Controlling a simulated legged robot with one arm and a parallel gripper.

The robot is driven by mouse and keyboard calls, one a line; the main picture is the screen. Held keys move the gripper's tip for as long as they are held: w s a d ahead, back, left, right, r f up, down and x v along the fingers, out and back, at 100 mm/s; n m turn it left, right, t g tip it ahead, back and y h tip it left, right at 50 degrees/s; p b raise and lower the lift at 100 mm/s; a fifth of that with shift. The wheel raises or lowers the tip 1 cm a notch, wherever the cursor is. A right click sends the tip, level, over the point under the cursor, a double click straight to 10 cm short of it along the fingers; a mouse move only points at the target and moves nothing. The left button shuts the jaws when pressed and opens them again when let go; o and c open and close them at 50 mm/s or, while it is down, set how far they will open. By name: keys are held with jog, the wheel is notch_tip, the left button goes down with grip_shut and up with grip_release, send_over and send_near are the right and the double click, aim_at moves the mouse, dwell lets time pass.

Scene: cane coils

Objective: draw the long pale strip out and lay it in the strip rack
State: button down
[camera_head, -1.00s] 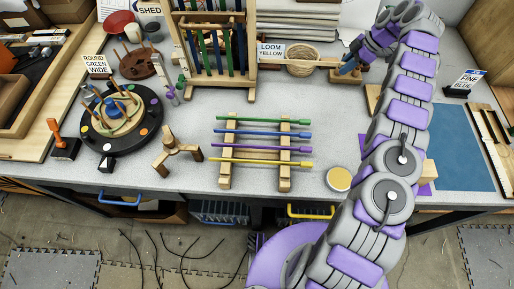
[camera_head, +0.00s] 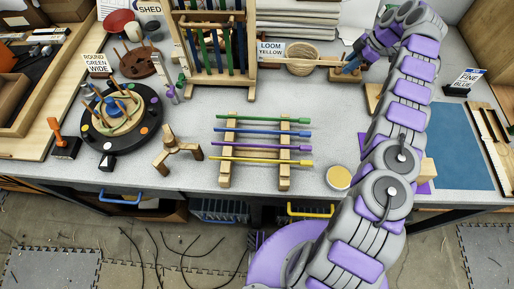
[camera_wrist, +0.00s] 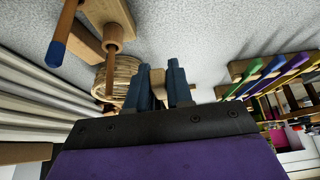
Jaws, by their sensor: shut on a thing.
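My gripper (camera_head: 350,67) is at the back of the table, right of a round coil of cane (camera_head: 303,58). In the wrist view its two blue fingers (camera_wrist: 162,84) are closed on a small pale tan piece (camera_wrist: 158,77), which looks like the end of a pale strip. In the head view a thin pale strip (camera_head: 326,63) runs level from the coil towards my fingers. The coil also shows behind the fingers in the wrist view (camera_wrist: 113,76). A low wooden rack (camera_head: 227,172) at the middle front carries green, blue, purple and yellow rods. How far the strip reaches into the coil is hidden.
A LOOM YELLOW sign (camera_head: 271,52) stands left of the coil. A wooden frame with coloured strips (camera_head: 251,85) stands further left. A round tin (camera_head: 338,177) sits near the front edge. A blue mat (camera_head: 462,145) lies at the right. Bare table lies between the coil and the rack.

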jog(key=shift+d+r+p, duration=0.15)
jog(key=shift+d+p, duration=0.1)
jog(key=shift+p, duration=0.4)
jog(key=shift+d+p, duration=0.65)
jog(key=shift+p, duration=0.7)
